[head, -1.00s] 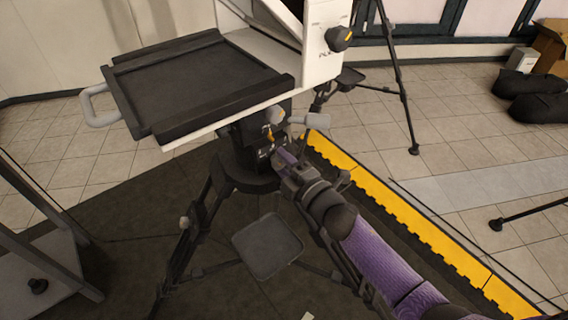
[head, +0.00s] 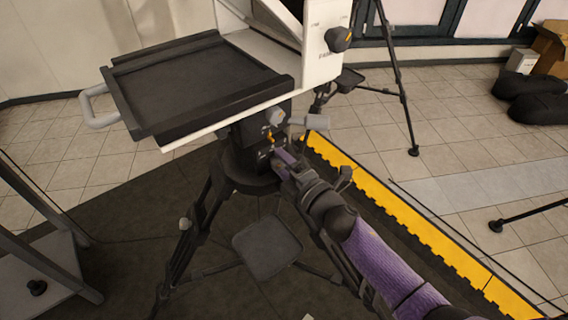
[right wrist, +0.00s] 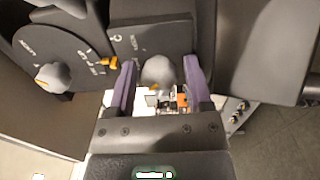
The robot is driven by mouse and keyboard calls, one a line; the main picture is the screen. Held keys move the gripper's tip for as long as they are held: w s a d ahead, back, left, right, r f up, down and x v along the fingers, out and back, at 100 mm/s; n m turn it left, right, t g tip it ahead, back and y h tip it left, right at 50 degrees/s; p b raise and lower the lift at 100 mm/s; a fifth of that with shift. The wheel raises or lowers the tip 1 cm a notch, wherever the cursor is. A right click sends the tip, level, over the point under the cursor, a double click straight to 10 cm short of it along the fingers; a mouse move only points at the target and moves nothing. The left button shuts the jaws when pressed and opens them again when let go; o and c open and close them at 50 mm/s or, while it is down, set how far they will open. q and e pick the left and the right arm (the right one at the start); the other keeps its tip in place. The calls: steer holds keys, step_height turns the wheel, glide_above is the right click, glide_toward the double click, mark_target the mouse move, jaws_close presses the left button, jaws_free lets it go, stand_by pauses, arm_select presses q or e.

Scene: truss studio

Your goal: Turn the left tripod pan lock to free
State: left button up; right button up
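The tripod head (head: 247,150) stands on black legs under the flat camera plate. My right gripper (head: 283,157) has its purple fingers at the side of this head. In the right wrist view my right gripper (right wrist: 160,85) is open, with one finger on each side of a rounded grey knob (right wrist: 159,71). Small gaps show between the knob and the fingers. A second grey knob (right wrist: 53,76) sits on a round dial to the left, with an orange pointer (right wrist: 110,63) near it. The small lettering is too blurred to read surely. My left gripper is out of view.
A dark tray plate (head: 195,85) with a white side handle (head: 97,105) overhangs the tripod head. A small grey shelf (head: 268,246) sits between the tripod legs. A yellow floor edging (head: 400,218) runs to the right. Another tripod (head: 400,85) stands behind.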

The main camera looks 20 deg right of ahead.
steer(key=shift+o, duration=0.8)
